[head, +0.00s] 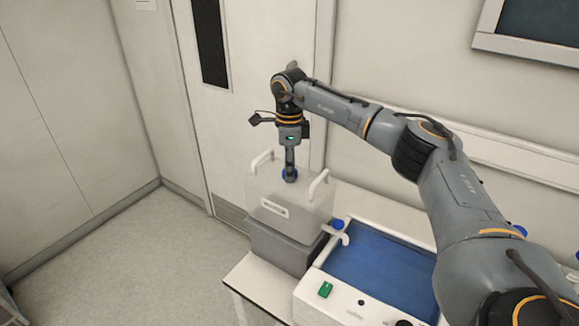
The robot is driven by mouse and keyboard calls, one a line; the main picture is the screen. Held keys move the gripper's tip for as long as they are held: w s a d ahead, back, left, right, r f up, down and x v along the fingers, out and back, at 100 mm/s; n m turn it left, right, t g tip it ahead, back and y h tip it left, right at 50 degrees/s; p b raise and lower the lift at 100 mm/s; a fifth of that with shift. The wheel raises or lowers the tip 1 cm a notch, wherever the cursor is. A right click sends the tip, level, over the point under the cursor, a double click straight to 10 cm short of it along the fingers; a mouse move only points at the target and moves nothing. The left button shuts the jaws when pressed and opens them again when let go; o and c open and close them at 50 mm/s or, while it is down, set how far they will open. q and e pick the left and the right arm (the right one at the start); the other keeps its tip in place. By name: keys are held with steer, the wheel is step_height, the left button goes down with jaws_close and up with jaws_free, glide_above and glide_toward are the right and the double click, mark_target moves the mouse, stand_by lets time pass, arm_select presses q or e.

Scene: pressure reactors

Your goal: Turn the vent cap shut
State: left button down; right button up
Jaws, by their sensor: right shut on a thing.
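My right gripper (290,171) points straight down over a translucent box (260,207) that sits on a grey base. My left gripper is not in view.
White handles (319,185) rise on the box top on both sides of my gripper. A white unit with a blue panel (380,272) stands to the right, with a blue knob (338,224) and a green switch (325,289). Open floor (150,255) lies left.

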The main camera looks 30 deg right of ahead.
steer(key=m, duration=0.4)
steer(key=shift+m, duration=2.4)
steer(key=o, duration=1.2)
steer(key=shift+r, duration=0.15)
step_height(320, 180, up, 12)
steer(key=shift+f, duration=0.15)
